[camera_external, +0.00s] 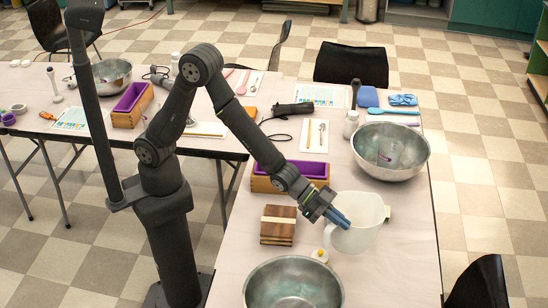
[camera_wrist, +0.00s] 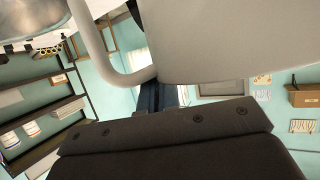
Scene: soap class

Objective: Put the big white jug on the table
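A metal bowl (camera_external: 294,285) is in front of the jug and another (camera_external: 390,150) behind it. Wooden blocks (camera_external: 278,232) and a purple-lined box (camera_external: 262,183) lie left. A small yellow-and-white item (camera_external: 320,256) is near the jug. Bare table (camera_external: 400,270) shows at front right.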

